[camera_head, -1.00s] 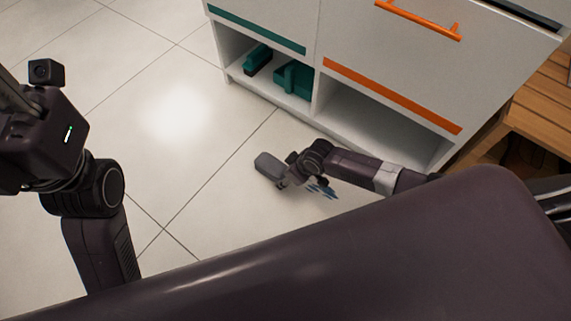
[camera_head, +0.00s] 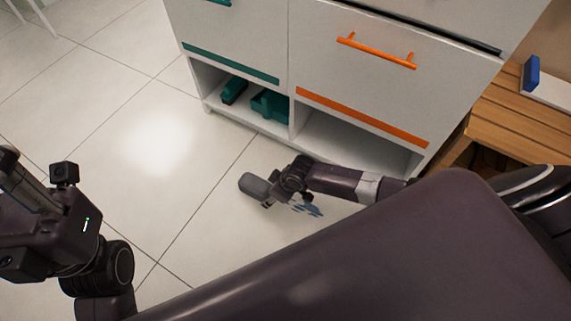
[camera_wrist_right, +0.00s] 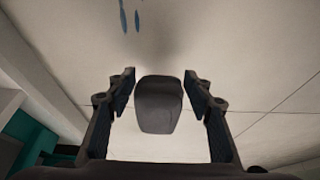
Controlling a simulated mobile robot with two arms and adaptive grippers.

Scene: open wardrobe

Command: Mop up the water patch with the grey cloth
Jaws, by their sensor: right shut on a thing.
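The grey cloth (camera_head: 254,186) looks like a rounded grey pad close to the floor, in front of the cabinet. It also shows in the right wrist view (camera_wrist_right: 159,105), between the fingers. My right gripper (camera_head: 272,191) is shut on it. The water patch (camera_head: 309,208) shows as a few small blue spots on the floor, right of the cloth and partly hidden by my right arm. Blue spots also show at the top of the right wrist view (camera_wrist_right: 130,17). My left gripper (camera_head: 20,190) is at the left edge; its fingers are unclear.
A white cabinet (camera_head: 340,85) with an orange handle stands behind my right arm. Its lower compartments are open, with green items (camera_head: 268,103) in the left one. A wooden bench (camera_head: 520,115) is at the right. The tiled floor (camera_head: 90,120) on the left is clear.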

